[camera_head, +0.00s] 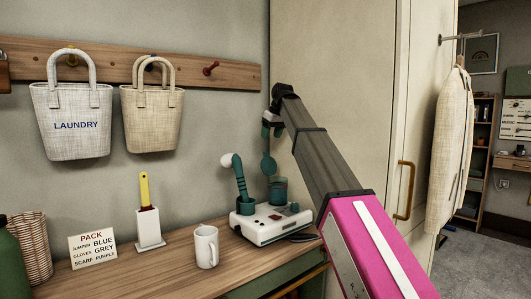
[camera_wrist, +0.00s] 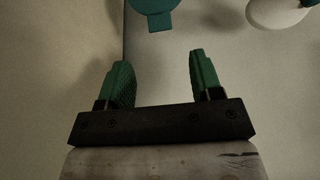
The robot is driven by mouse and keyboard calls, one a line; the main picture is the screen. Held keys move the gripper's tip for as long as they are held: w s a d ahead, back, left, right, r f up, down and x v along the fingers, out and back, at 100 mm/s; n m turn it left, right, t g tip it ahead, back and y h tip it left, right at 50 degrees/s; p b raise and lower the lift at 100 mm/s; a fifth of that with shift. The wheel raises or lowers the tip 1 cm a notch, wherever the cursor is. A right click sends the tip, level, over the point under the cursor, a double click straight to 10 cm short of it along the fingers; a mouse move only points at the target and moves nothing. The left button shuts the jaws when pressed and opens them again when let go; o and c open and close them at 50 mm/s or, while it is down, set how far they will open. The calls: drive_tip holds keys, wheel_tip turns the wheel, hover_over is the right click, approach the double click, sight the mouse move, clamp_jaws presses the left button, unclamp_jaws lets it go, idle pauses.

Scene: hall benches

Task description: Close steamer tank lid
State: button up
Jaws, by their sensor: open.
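The garment steamer (camera_head: 272,226) is a white base on the wooden bench top, with a teal tank (camera_head: 278,188) at its back. A round teal lid (camera_head: 269,164) stands raised above the tank, so it looks open. It also shows at the top edge of the wrist view (camera_wrist: 156,8), with a small tab towards my gripper. My gripper (camera_head: 272,124) is just above the lid in the head view. In the wrist view its two green fingers (camera_wrist: 162,75) are apart with nothing between them. The lid is beyond the fingertips, with a gap.
The steamer head (camera_head: 226,160) on its teal hose (camera_head: 240,180) stands left of the tank; its white end is at top right in the wrist view (camera_wrist: 280,12). A white mug (camera_head: 206,247) is at the front left. A tall cabinet door (camera_head: 340,70) is close behind my arm.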

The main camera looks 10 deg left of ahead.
sight(266, 153)
drive_tip(key=x, duration=0.8)
drive_tip(key=shift+w+a+f, duration=0.1)
drive_tip(key=shift+a+f, duration=0.05)
drive_tip(key=shift+f, duration=0.25)
clamp_jaws()
